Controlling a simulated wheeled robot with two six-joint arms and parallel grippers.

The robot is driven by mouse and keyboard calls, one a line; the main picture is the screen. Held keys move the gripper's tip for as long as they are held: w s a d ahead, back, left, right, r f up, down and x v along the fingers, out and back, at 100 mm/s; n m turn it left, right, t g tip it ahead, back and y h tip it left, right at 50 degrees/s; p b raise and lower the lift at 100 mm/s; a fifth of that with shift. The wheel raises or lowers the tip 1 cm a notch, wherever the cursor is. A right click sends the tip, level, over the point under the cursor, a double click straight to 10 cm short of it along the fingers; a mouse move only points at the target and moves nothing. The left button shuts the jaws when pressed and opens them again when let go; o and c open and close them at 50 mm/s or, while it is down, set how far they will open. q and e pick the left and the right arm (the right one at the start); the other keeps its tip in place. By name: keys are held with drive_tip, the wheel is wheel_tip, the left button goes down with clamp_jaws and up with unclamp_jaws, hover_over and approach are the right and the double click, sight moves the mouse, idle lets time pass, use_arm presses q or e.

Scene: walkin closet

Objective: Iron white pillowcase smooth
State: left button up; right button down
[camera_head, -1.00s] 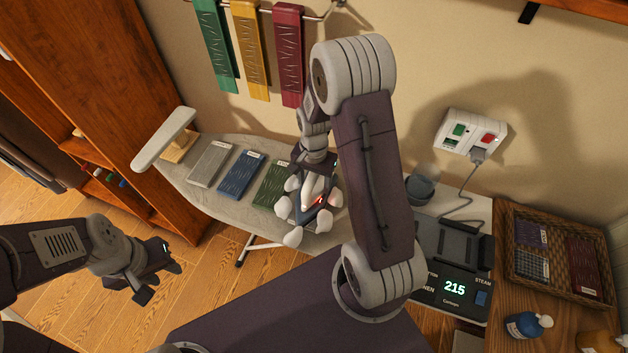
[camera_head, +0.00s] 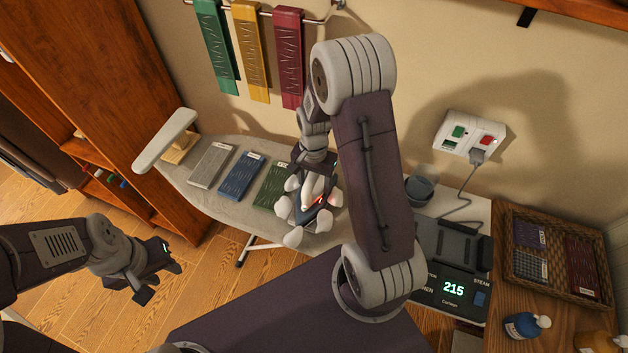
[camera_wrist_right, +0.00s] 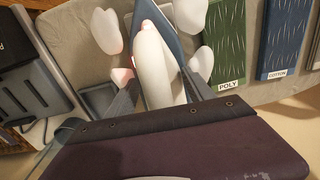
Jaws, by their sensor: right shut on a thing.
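The iron (camera_head: 311,190), with a white handle and a blue body, is at the right part of the grey ironing board (camera_head: 210,208). My right gripper (camera_wrist_right: 165,85) is shut on the iron's handle. Several white puffs (camera_head: 292,237) surround the iron and a small red light glows on it. I cannot make out a white pillowcase; the iron, puffs and my right arm hide that part of the board. Grey, blue (camera_head: 241,175) and green (camera_head: 271,187) labelled cloths lie in a row left of the iron. My left gripper (camera_head: 160,282) is open and empty, left of the board.
The iron station (camera_head: 450,262) reads 215, with an empty cradle. A corded wall socket (camera_head: 470,138) and a cup (camera_head: 420,187) are behind it. A wicker basket (camera_head: 556,295) and bottles (camera_head: 524,325) stand at right. A small sleeve board (camera_head: 165,140) rises at the board's left end.

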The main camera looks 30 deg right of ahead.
wheel_tip(320, 180, up, 6)
drive_tip(key=p, duration=0.4)
drive_tip(key=shift+f, duration=0.35)
